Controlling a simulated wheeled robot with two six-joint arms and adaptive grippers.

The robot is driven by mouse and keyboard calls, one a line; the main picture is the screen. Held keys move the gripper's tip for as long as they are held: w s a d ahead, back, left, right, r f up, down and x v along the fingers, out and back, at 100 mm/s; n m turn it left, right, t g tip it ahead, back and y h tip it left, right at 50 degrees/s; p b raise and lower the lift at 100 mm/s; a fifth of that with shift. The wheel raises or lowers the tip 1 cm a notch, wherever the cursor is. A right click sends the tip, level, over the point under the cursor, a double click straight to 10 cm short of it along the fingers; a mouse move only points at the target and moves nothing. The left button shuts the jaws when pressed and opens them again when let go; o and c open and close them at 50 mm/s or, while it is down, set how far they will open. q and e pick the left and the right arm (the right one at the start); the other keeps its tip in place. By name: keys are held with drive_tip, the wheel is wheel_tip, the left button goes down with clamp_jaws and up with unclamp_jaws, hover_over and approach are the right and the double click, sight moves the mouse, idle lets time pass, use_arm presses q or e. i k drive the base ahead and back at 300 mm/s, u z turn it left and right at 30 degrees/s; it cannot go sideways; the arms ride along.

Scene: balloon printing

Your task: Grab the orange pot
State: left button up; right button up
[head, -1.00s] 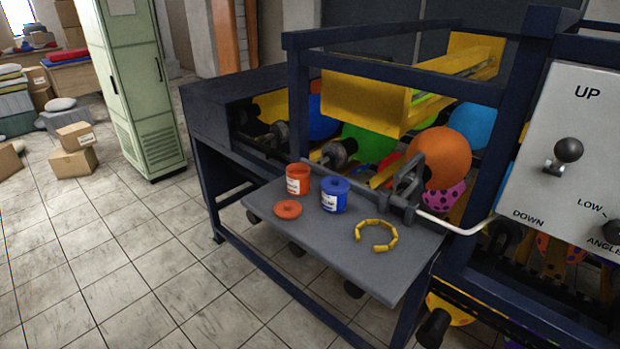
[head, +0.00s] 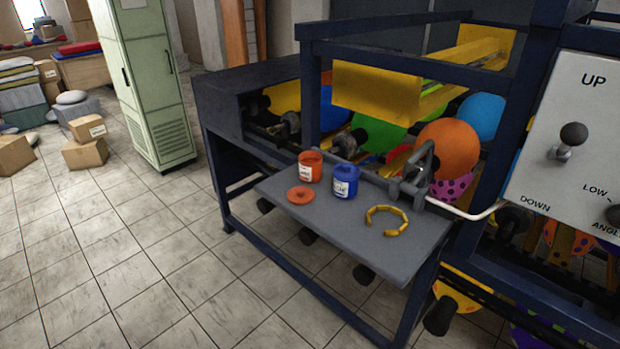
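The orange pot (head: 311,167) stands upright and open-topped on the grey shelf (head: 370,245) at the front of the machine. It has a white label. A blue pot (head: 345,182) stands close to its right, partly in front of it. An orange lid-like disc (head: 300,196) lies flat on the shelf in front of the orange pot. Neither of my grippers is in view.
A yellow segmented ring (head: 387,220) lies on the shelf's right part. Behind are the machine's dark blue frame (head: 420,54) and several coloured balloons. A grey control panel (head: 585,140) stands at right. Tiled floor at left is clear up to the green cabinet (head: 146,75) and boxes.

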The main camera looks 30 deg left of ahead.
sight(310, 167)
drive_tip(key=k, duration=0.3)
drive_tip(key=u, duration=1.2)
drive_tip(key=i, duration=0.9)
drive_tip(key=z, duration=1.75)
